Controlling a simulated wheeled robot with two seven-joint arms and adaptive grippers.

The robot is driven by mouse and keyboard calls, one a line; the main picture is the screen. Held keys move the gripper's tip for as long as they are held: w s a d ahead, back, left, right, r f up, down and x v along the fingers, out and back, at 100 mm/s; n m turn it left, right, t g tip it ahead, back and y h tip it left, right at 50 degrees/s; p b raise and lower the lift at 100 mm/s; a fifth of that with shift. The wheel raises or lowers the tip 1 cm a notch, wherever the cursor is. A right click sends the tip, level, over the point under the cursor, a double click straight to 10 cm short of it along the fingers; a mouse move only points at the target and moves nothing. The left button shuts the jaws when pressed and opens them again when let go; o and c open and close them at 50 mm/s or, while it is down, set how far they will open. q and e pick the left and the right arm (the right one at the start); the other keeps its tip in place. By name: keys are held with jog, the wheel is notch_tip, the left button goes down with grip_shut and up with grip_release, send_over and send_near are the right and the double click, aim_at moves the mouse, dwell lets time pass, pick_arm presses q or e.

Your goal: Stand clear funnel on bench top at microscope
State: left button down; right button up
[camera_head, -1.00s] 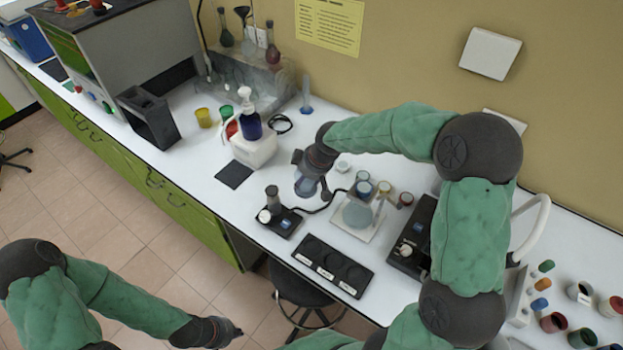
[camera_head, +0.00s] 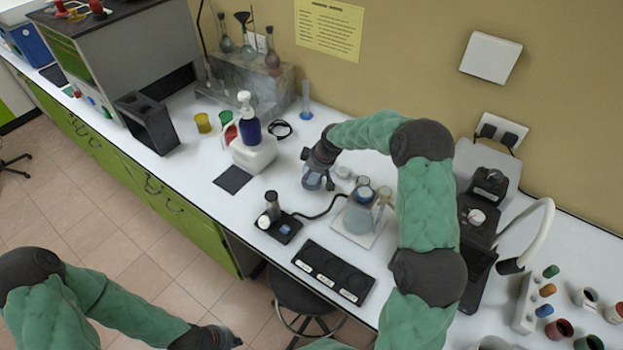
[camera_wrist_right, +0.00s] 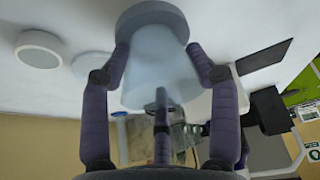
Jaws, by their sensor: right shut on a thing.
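The clear funnel (camera_head: 312,183) is a pale, see-through cone with a wide round rim. My right gripper (camera_head: 319,172) is shut on it over the bench top. In the right wrist view the funnel (camera_wrist_right: 155,62) sits between the purple fingers, rim away from the palm. I cannot tell whether its rim touches the bench. A dark, microscope-like instrument (camera_head: 488,190) stands at the right by the wall, partly hidden by my right arm. My left gripper (camera_head: 229,338) is low at the left, off the bench; its fingers are too small to read.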

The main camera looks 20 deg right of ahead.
aim_at(311, 179)
jog(key=shift+f, duration=1.4)
jog(key=o, duration=1.2)
jog(key=shift+f, duration=0.15)
jog(key=shift+c, duration=0.2)
jog(key=shift+s+r, duration=0.1)
jog(key=shift+r, duration=0.4)
jog(key=p+v, duration=0.1)
jog(key=v, duration=1)
jog(key=shift+s+r, duration=0.15)
